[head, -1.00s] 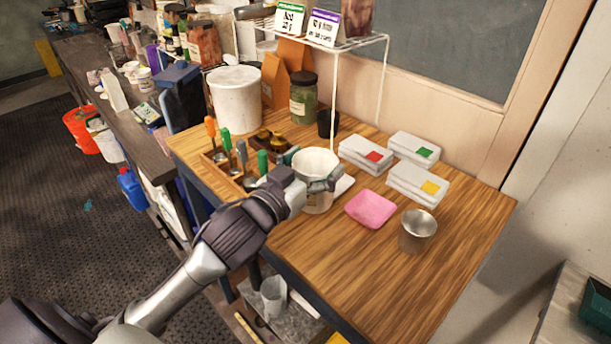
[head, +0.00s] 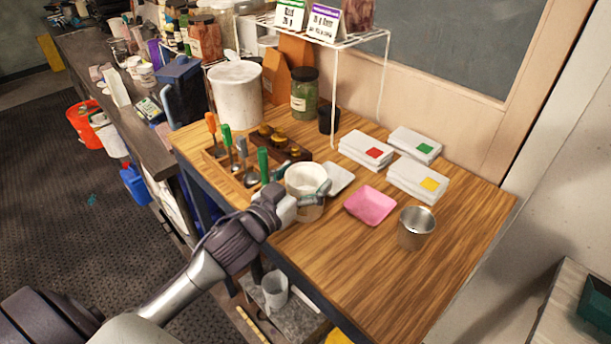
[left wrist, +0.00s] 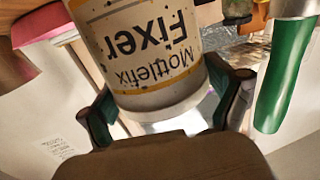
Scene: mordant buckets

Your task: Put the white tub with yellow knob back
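A small white tub (head: 305,193) stands upright at the table's front edge, open at the top. In the left wrist view the tub (left wrist: 150,50) shows upside down, with a yellow-banded label reading "Mottlefix Fixer". My left gripper (head: 303,203) is shut around its side, one finger on each side. The fingers also show in the left wrist view (left wrist: 165,110). I cannot tell whether the tub touches the table. No yellow knob shows on it. A larger white bucket (head: 237,97) stands at the back left. My right gripper is not in view.
A tool rack (head: 228,178) with several coloured handles and a weight block (head: 268,146) are left of the tub. A white scale (head: 338,178), pink dish (head: 369,206), metal cup (head: 415,232) and white boxes (head: 417,182) lie right. The front right tabletop is clear.

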